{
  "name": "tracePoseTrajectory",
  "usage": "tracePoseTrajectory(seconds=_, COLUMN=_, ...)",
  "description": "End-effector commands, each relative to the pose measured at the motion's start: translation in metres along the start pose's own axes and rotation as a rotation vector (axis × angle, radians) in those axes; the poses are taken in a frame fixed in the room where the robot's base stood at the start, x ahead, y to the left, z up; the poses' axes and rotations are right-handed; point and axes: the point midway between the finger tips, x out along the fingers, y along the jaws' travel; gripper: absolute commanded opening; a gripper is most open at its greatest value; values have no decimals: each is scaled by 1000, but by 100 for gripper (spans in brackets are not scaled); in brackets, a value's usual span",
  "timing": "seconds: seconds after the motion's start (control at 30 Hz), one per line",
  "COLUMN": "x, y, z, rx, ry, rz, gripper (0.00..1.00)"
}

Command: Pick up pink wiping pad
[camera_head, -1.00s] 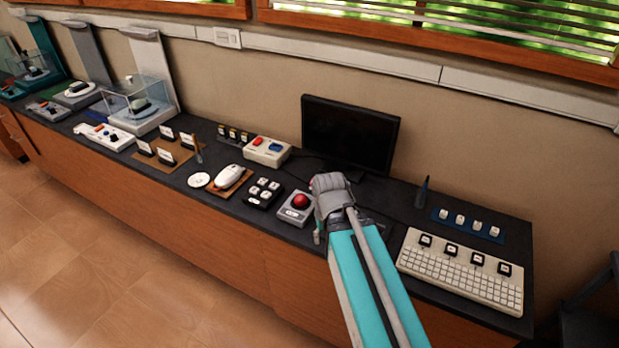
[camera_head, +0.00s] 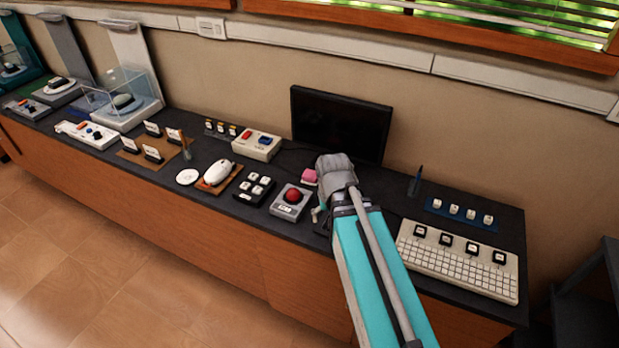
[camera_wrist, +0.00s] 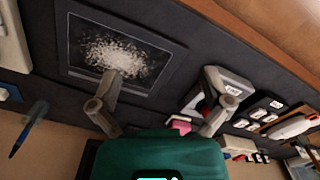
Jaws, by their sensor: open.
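The pink wiping pad (camera_head: 310,176) lies on the dark counter in front of the monitor, just left of my wrist in the head view. In the wrist view the pink pad (camera_wrist: 181,125) shows near the right finger, partly hidden by my gripper. My gripper (camera_wrist: 163,76) is open, with nothing between its fingers. In the head view my gripper (camera_head: 318,213) is mostly hidden behind my own arm, over the counter right of the red trackball.
A trackball unit (camera_head: 291,203) stands left of my gripper. The monitor (camera_head: 340,123) is behind. A keyboard (camera_head: 457,262) lies to the right. In the wrist view a dark framed panel with white granules (camera_wrist: 115,50) lies beyond the left finger.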

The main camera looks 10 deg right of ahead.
Motion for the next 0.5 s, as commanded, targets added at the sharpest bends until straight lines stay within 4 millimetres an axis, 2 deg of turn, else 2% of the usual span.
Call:
tracePoseTrajectory(seconds=0.03, x=-3, y=-2, z=-11, rx=43, ry=0, rz=0, gripper=100)
tracePoseTrajectory(seconds=0.17, x=-8, y=-6, z=-34, rx=200, ry=0, rz=0, gripper=100)
tracePoseTrajectory(seconds=0.5, x=-23, y=-20, z=-106, rx=715, ry=0, rz=0, gripper=100)
